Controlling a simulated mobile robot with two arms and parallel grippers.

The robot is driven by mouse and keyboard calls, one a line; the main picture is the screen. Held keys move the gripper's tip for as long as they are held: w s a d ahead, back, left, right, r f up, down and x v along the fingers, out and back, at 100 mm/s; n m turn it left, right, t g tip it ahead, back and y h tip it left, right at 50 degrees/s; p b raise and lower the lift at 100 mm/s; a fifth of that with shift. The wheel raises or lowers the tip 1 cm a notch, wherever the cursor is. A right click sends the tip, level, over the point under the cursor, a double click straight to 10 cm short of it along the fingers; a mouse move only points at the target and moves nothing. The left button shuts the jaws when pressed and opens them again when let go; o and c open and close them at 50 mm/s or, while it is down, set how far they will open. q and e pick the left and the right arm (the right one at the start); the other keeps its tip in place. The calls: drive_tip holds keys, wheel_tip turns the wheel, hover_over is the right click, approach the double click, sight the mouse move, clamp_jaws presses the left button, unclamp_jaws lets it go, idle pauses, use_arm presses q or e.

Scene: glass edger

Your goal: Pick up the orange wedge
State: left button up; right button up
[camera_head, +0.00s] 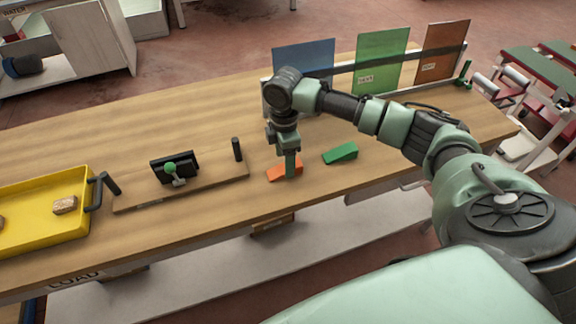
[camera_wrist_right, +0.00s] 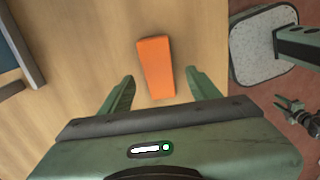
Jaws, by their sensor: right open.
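The orange wedge (camera_head: 281,174) lies on the wooden table, partly hidden behind my right gripper (camera_head: 291,166) in the head view. In the right wrist view the orange wedge (camera_wrist_right: 156,66) lies ahead of the gripper, with its near end between the lines of the two fingers. My right gripper (camera_wrist_right: 162,88) is open, with one finger on each side and nothing held. It points down over the wedge; I cannot tell whether it touches it. My left gripper is not in view.
A green wedge (camera_head: 341,153) lies just right of the orange one. A board (camera_head: 205,187) with a black clamp stands to the left, beside a yellow tray (camera_head: 44,250). Blue, green and brown panels (camera_head: 381,62) stand in a rack behind. The table's front edge is close.

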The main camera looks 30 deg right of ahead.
sight(277, 173)
wheel_tip(277, 173, down, 2)
drive_tip(key=shift+w+f, duration=0.1)
drive_tip(key=shift+f, duration=0.4)
drive_tip(key=c, duration=1.3)
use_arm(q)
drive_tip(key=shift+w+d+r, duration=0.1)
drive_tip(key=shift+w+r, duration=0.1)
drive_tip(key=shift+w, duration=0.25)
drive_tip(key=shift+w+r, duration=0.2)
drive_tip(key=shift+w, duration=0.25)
use_arm(e)
drive_tip(key=shift+r, duration=0.1)
clamp_jaws()
drive_tip(key=shift+r, duration=0.1)
